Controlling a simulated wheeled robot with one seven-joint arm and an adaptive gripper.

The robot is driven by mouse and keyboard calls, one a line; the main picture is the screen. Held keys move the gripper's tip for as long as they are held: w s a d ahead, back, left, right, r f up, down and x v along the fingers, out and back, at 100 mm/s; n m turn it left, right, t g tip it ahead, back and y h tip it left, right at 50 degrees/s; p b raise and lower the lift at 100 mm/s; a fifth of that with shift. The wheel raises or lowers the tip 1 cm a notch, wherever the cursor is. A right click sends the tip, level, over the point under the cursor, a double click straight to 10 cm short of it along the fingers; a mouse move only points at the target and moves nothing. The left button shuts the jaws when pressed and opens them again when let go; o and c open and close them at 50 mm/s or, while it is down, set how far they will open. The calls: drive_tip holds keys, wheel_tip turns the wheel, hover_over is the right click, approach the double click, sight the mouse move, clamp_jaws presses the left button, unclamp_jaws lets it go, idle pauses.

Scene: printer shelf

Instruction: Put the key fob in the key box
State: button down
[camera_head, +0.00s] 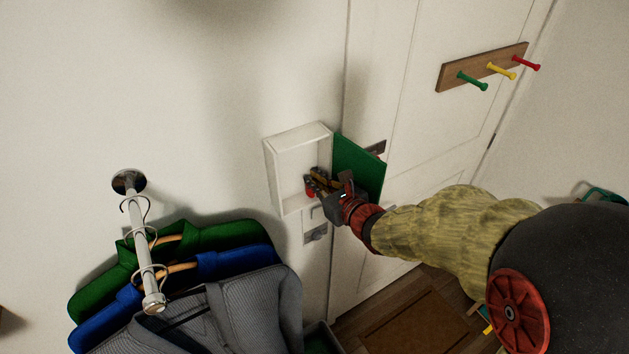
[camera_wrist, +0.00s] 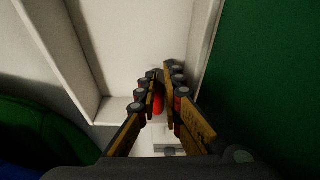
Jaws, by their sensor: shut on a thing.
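The key box (camera_head: 271,178) is a white, shallow box on the wall, with its green door (camera_head: 358,165) swung open to the right. In the wrist view its white side wall (camera_wrist: 84,45) is at the left and the green door (camera_wrist: 265,70) at the right. My gripper (camera_head: 313,180) is at the box's open front, near its lower right part. Its fingers (camera_wrist: 161,78) are close together on the red key fob (camera_wrist: 157,103), which is mostly hidden between them. The fob shows as a small red patch in the head view (camera_head: 310,194). Whether it touches the box cannot be told.
Green, blue and grey garments (camera_head: 230,310) hang from a metal rail (camera_head: 141,240) at the lower left. A wooden peg rack (camera_head: 485,67) with green, yellow and red pegs is on the white door at the upper right.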

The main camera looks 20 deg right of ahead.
drive_tip(key=shift+f, duration=0.2)
drive_tip(key=c, duration=2.2)
unclamp_jaws()
drive_tip(key=shift+r, duration=0.1)
drive_tip(key=shift+r, duration=0.15)
drive_tip(key=shift+s+d+r, duration=0.1)
drive_tip(key=shift+s, duration=0.15)
drive_tip(key=v, duration=1.1)
drive_tip(key=shift+s, duration=0.2)
